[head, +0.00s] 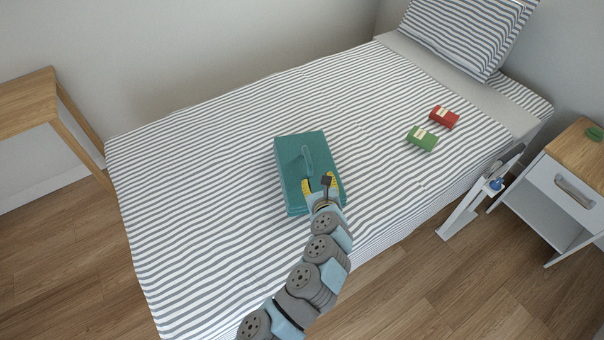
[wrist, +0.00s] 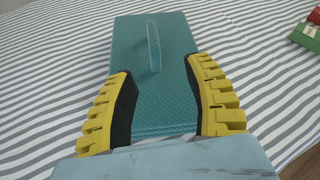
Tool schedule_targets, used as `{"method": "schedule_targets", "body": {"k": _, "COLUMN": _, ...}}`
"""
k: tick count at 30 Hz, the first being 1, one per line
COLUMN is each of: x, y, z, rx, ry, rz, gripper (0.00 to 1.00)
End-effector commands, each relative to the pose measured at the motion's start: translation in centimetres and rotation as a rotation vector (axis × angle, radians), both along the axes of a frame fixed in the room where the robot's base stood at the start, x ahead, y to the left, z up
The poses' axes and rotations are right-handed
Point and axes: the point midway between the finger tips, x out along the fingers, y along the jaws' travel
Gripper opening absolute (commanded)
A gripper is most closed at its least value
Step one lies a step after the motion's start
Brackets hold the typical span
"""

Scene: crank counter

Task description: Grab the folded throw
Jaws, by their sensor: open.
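The folded throw (head: 291,153) is a teal, textured, layered block lying flat on the striped bed, with a raised loop-like strip on its top. It also shows in the wrist view (wrist: 170,95), filling the middle. My gripper (head: 322,186) is over the near end of the throw. In the wrist view my gripper (wrist: 160,88) has its yellow, black-padded fingers apart, with the near part of the throw showing between them. I cannot tell whether the fingers touch it. The raised strip lies farther ahead, beyond the fingertips. Nothing is held.
A green box (head: 422,139) and a red box (head: 444,117) lie on the bed to the right. A striped pillow (head: 465,35) is at the bed's head. A nightstand (head: 567,185) stands at right, a wooden table (head: 30,103) at left. The bed (head: 190,170) around the throw is clear.

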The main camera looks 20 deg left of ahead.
Motion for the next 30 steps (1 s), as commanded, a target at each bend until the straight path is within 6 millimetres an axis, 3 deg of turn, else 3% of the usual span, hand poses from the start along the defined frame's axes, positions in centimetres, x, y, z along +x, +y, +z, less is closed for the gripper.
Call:
{"method": "schedule_targets", "body": {"k": 5, "x": 0.1, "y": 0.8, "z": -0.2, "rx": 0.036, "ry": 0.024, "rz": 0.016, "gripper": 0.52}}
{"method": "schedule_targets", "body": {"k": 30, "x": 6.6, "y": 4.5, "z": -3.1, "rx": 0.031, "ry": 0.021, "rz": 0.017, "gripper": 0.52}}
